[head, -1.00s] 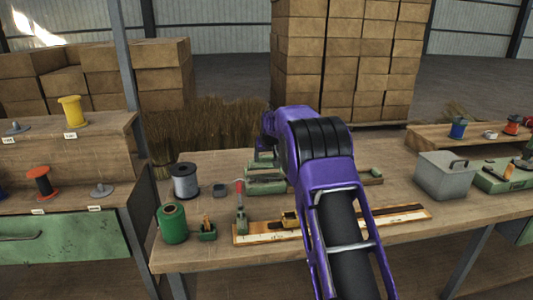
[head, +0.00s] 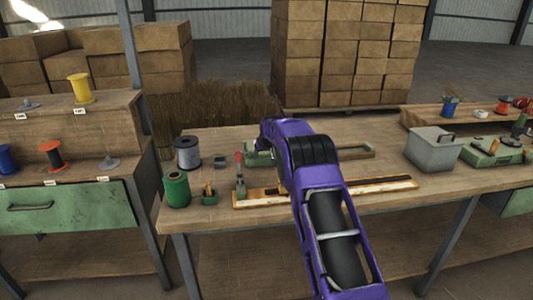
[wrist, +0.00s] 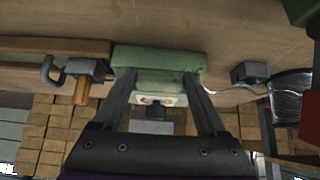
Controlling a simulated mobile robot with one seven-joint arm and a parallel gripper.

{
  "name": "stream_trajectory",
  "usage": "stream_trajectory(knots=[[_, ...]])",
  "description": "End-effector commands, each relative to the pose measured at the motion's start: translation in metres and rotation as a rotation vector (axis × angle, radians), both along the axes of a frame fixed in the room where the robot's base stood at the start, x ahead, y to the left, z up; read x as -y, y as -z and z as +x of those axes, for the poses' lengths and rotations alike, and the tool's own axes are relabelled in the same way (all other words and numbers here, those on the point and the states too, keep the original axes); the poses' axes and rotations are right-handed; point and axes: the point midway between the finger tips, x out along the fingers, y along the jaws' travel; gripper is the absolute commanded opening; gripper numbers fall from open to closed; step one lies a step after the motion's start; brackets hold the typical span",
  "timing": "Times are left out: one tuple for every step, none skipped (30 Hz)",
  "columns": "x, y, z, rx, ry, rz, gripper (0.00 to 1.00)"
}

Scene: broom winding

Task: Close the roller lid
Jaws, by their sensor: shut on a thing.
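The green roller device (head: 257,159) stands on the workbench, partly hidden behind my purple arm in the head view. In the wrist view its green block (wrist: 160,58) spans the upper middle, with a smaller pale green labelled piece (wrist: 160,99) beside it. I take one of these green parts to be the roller lid, but cannot tell which. My gripper (wrist: 160,79) has its two dark fingers on either side of the green part and is shut on it. The fingertip contact is partly hidden, and the arm hides the gripper in the head view.
A green spool (head: 177,189), a grey spool (head: 187,152) and a small green holder (head: 209,197) stand on the bench's left. A wooden ruler board (head: 390,186) lies in front. A grey metal box (head: 432,153) stands at the right. In the wrist view, a hook (wrist: 52,70) is left of the fingers.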

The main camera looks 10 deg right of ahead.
Motion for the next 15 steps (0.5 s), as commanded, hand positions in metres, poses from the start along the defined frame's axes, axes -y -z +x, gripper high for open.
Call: stream_trajectory(knots=[[0.000, 0.019, -0.004, -0.028, 0.000, 0.000, 0.00], [0.000, 0.021, -0.004, -0.029, 0.000, 0.000, 0.00], [0.000, 0.023, -0.003, -0.030, 0.000, 0.000, 0.00], [0.000, 0.024, -0.003, -0.030, 0.000, 0.000, 0.00], [0.000, 0.025, -0.002, -0.030, 0.000, 0.000, 0.00], [0.000, 0.026, -0.002, -0.030, 0.000, 0.000, 0.00], [0.000, 0.027, -0.001, -0.030, 0.000, 0.000, 0.00], [0.000, 0.028, -0.001, -0.030, 0.000, 0.000, 0.00], [0.000, 0.029, -0.001, -0.031, 0.000, 0.000, 0.00], [0.000, 0.029, -0.001, -0.031, 0.000, 0.000, 0.00], [0.000, 0.029, -0.001, -0.031, 0.000, 0.000, 0.00], [0.000, 0.030, 0.000, -0.031, 0.000, 0.000, 0.00], [0.000, 0.030, 0.000, -0.031, 0.000, 0.000, 0.00], [0.000, 0.030, 0.000, -0.031, 0.000, 0.000, 0.00], [0.000, 0.030, 0.000, -0.031, 0.000, 0.000, 0.00]])
